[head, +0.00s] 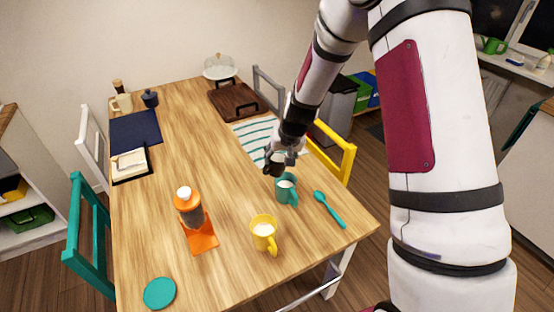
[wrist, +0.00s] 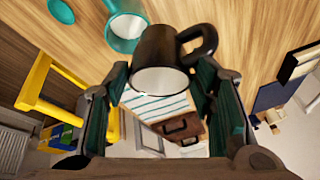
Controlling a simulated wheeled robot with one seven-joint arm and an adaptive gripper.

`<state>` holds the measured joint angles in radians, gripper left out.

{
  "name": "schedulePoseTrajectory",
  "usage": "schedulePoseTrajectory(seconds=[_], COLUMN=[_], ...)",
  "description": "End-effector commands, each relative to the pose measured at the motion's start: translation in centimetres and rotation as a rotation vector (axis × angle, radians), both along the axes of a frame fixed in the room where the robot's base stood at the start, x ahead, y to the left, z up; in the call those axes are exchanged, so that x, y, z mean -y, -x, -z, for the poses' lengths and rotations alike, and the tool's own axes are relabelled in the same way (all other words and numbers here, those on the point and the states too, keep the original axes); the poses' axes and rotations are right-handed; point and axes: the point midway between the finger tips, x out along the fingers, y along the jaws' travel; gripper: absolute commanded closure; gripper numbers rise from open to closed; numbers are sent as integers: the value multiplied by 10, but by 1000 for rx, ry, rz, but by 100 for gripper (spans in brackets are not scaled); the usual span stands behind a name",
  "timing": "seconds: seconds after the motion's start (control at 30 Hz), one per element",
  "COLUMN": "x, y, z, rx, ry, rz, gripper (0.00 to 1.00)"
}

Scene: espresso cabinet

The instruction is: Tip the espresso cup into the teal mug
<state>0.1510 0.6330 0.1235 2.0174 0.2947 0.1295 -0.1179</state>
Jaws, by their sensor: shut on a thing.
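The espresso cup (wrist: 152,48) is dark, with a pale inside and a handle on the right in the wrist view. My gripper (wrist: 163,85) is shut on its body. In the head view my gripper (head: 280,161) holds the small dark cup (head: 276,168) just behind and slightly left of the teal mug's rim. The teal mug (head: 287,194) stands upright on the table, pale inside. It also shows in the wrist view (wrist: 126,44), partly hidden behind the cup. I cannot tell the cup's exact tilt or whether it touches the mug.
A yellow mug (head: 264,238) stands in front of the teal mug, and a teal spoon (head: 328,208) lies to its right. A striped cloth (head: 252,138) lies behind. A yellow chair (head: 333,152) is at the right edge.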

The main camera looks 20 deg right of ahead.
Motion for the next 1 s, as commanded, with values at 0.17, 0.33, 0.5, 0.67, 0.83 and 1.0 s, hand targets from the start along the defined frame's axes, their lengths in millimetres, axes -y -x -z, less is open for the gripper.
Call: schedulePoseTrajectory(seconds=[0.17, 0.33, 0.5, 0.67, 0.83, 1.0], x=[-4, -5, -4, -4, -3, -3], y=[3, 3, 3, 2, 2, 2], z=[-4, -8, -9, -10, -10, -10], rx=[41, 83, 110, 125, 126, 125], ry=[64, 125, 167, 186, 188, 187], rz=[-6, -6, -3, 0, 1, 0], gripper=[80, 80, 80, 80, 80, 80])
